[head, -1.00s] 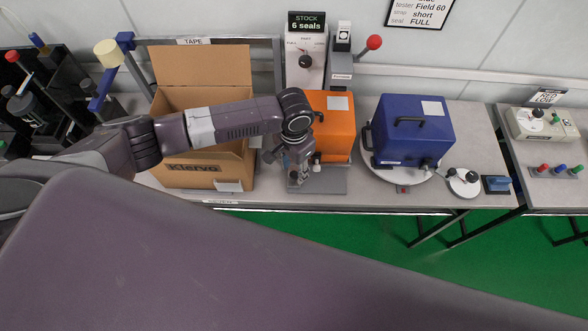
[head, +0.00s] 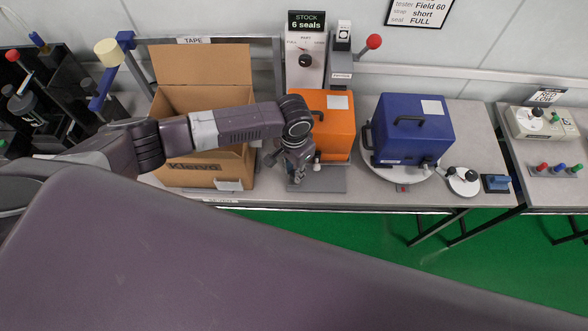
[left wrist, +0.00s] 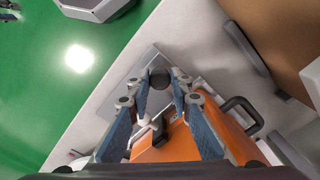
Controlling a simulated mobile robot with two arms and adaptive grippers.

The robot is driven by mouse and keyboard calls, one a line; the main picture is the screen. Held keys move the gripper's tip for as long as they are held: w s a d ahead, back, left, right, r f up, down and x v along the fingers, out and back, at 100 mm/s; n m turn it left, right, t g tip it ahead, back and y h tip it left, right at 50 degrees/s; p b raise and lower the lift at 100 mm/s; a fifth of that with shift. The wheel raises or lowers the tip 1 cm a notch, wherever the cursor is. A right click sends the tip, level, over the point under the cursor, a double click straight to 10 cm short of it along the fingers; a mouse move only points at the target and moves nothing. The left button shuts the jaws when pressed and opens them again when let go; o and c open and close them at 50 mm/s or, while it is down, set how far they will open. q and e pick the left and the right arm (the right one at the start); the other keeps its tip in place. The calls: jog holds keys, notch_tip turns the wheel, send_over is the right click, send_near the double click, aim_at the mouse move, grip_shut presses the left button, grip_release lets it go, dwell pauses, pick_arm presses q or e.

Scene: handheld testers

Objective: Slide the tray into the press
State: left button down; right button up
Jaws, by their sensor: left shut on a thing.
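The grey tray (head: 333,182) lies flat on the bench and carries the orange tester (head: 333,128). The press (head: 340,62), with its red-ball lever (head: 373,42), stands behind the tester, which hides its lower part. My left gripper (head: 297,176) is at the tray's front left. In the left wrist view its fingers (left wrist: 160,82) are shut around a dark round knob (left wrist: 158,77) above the tray plate (left wrist: 135,88). How the knob joins the tray is hidden. My right gripper is not in view.
An open cardboard box (head: 199,175) stands close on the left, under my left arm. A blue tester (head: 410,135) sits on a round white plate (head: 400,175) to the right. The stock panel (head: 304,68) stands behind. The bench's front edge is close to the tray.

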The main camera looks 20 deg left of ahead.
pick_arm(q)
jog(key=w, duration=0.1)
jog(key=w+a+b, duration=0.1)
jog(key=w, duration=0.1)
jog(key=shift+w, duration=0.45)
jog(key=shift+w+r, duration=0.1)
jog(key=shift+r, duration=0.05)
jog(key=c, duration=1.7)
grip_release()
jog(key=shift+w+a, duration=0.1)
jog(key=shift+c, duration=0.2)
jog(key=shift+r, duration=0.15)
notch_tip(320, 180, up, 12)
jog(key=shift+f, duration=0.25)
